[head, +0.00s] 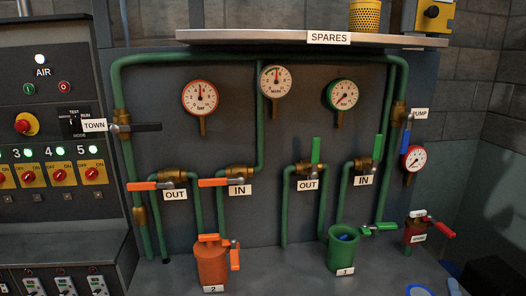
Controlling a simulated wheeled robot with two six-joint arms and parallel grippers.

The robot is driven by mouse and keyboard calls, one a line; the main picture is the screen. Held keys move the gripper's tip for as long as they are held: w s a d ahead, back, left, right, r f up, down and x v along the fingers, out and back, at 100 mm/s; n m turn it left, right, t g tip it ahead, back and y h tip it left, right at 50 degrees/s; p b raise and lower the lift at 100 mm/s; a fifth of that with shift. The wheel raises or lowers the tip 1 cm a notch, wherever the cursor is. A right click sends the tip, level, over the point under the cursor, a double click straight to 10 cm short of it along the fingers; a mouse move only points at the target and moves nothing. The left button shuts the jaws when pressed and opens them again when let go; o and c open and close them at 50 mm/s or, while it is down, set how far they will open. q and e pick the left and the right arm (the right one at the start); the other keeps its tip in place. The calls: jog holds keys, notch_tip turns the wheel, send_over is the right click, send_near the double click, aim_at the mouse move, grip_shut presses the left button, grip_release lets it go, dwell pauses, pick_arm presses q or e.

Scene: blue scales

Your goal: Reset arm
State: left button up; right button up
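Neither of my grippers shows in the head view, and no part of my arms can be made out. The wall panel (230,125) ahead carries green pipes, valves and gauges. Nothing is seen being held or touched.
An orange canister (211,265) labelled 2 and an open green canister (342,254) labelled 1, with something blue inside, stand on the grey bench (290,270). Orange and green valve handles stick out. A SPARES shelf (250,37) juts out above.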

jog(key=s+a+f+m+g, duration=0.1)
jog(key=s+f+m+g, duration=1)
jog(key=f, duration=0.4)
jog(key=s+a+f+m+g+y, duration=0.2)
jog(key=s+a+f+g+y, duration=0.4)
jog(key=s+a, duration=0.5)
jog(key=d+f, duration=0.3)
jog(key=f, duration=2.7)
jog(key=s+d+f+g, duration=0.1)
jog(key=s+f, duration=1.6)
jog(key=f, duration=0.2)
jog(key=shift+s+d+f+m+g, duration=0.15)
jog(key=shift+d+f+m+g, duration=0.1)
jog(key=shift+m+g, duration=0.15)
